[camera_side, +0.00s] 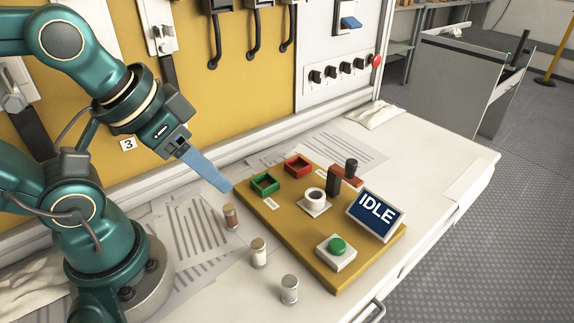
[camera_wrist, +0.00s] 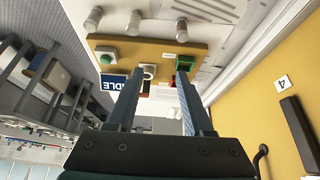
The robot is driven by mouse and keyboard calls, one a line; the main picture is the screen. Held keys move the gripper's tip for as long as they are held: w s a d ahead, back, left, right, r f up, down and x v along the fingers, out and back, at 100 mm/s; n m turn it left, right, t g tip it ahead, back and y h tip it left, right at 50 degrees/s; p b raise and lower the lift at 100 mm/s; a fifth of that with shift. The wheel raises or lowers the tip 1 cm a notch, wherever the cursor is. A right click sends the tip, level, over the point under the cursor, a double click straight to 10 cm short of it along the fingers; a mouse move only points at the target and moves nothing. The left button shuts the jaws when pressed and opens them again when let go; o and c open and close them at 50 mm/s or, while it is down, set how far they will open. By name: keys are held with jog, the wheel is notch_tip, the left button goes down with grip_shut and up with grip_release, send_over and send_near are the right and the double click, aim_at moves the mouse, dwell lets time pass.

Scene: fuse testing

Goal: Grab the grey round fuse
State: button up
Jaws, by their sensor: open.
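Three upright cylindrical fuses with pale metal caps stand in a row on the white bench. The grey fuse (camera_side: 289,289) is nearest the side camera; in the wrist view it is leftmost (camera_wrist: 93,19). A cream fuse (camera_side: 259,252) is in the middle, also seen in the wrist view (camera_wrist: 134,22). A brown-banded fuse (camera_side: 230,216) is farthest, rightmost in the wrist view (camera_wrist: 181,26). My gripper (camera_wrist: 158,74) is open and empty, its two blue fingers apart. In the side view it (camera_side: 228,187) hovers near the board's far left corner, away from the grey fuse.
A tan test board (camera_side: 322,272) holds a green bin (camera_side: 264,184), a red bin (camera_side: 298,165), a white round socket (camera_side: 315,196), a dark lever (camera_side: 351,168), an IDLE display (camera_side: 376,213) and a green button (camera_side: 338,245). Printed papers (camera_side: 200,240) lie left. A yellow wall panel stands behind.

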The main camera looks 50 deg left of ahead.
jog(key=shift+o, duration=0.2)
jog(key=n+g+h, duration=0.6)
jog(key=g, duration=0.1)
send_near(286, 276)
jog(key=s+r, duration=0.2)
jog(key=s, duration=0.1)
jog(key=w+f+n+h, duration=0.1)
jog(key=f+n+h, duration=0.1)
jog(key=n, duration=0.1)
jog(key=w+f+n+h, duration=0.1)
jog(key=f+n+h, duration=0.1)
jog(key=f+n, duration=0.1)
jog(key=w+f+n+g+h, duration=0.1)
jog(key=f+n+h, duration=0.2)
jog(key=shift+w+a+f, duration=0.1)
jog(key=shift+w+f, duration=0.05)
jog(key=shift+f+n, duration=0.25)
jog(key=shift+n, duration=0.15)
jog(key=shift+f, duration=0.1)
jog(key=shift+s+x, duration=0.2)
jog(key=shift+x, duration=2.25)
